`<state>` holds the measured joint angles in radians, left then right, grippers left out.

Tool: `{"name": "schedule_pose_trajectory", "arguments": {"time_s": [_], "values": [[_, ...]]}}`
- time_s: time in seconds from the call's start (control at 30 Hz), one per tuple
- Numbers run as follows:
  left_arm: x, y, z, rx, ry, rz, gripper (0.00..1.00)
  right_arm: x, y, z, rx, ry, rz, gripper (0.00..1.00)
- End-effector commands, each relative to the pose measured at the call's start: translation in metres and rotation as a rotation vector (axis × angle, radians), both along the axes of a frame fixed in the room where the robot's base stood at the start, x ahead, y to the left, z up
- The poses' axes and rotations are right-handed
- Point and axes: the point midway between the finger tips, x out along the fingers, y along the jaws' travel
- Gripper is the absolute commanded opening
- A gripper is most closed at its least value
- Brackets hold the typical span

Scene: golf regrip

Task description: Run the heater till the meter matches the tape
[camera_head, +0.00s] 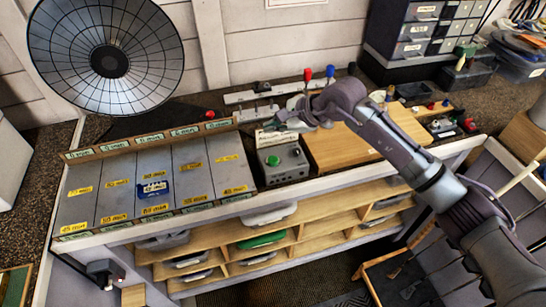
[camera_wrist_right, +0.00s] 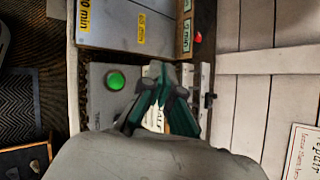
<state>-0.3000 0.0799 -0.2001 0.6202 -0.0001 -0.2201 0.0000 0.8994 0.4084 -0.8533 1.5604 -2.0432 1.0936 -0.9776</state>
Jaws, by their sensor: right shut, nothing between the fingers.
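A grey control box (camera_head: 287,176) with a green button (camera_head: 273,160) sits on the bench, right of a grey panel (camera_head: 125,166). The panel has several lanes with yellow tape labels (camera_head: 155,210) and a blue marked piece (camera_head: 154,188) in the middle lane. A large dark dish (camera_head: 150,50), perhaps the heater, stands behind the panel. I cannot pick out the meter for sure. My right gripper (camera_head: 280,121) is shut and empty, above the back of the box. In the wrist view its closed fingertips (camera_wrist_right: 161,72) are right of the green button (camera_wrist_right: 115,80), apart from it.
A red button (camera_head: 210,114) is at the panel's back right corner. Levers with red and blue knobs (camera_head: 330,72) stand behind my right gripper. A wooden board (camera_head: 335,150) lies right of the box. Shelves (camera_head: 300,236) are below the bench; drawers (camera_head: 414,32) stand at the back right.

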Motion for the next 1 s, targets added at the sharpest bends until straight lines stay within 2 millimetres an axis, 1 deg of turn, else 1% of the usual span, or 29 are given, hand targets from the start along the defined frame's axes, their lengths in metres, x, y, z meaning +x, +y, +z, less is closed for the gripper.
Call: {"name": "schedule_pose_trajectory", "arguments": {"time_s": [0.1,0.43,0.57,0.77,1.0], "values": [[0.000,0.000,0.000,0.000,0.000,0.000,0.55,0.003,-0.006,0.000,-0.041,-0.014,0.004,0.00],[0.000,0.000,0.000,0.000,0.000,0.000,0.55,0.003,-0.005,-0.001,-0.039,-0.012,0.004,0.00],[0.000,0.000,-0.002,0.000,0.000,0.000,0.55,0.002,-0.005,-0.006,-0.037,-0.011,0.003,0.00],[0.000,0.000,-0.006,0.000,0.000,0.000,0.55,0.002,-0.005,-0.023,-0.036,-0.010,0.002,0.00],[0.000,0.000,-0.017,0.000,0.000,0.000,0.55,0.002,-0.004,-0.058,-0.036,-0.009,0.003,0.00]]}}
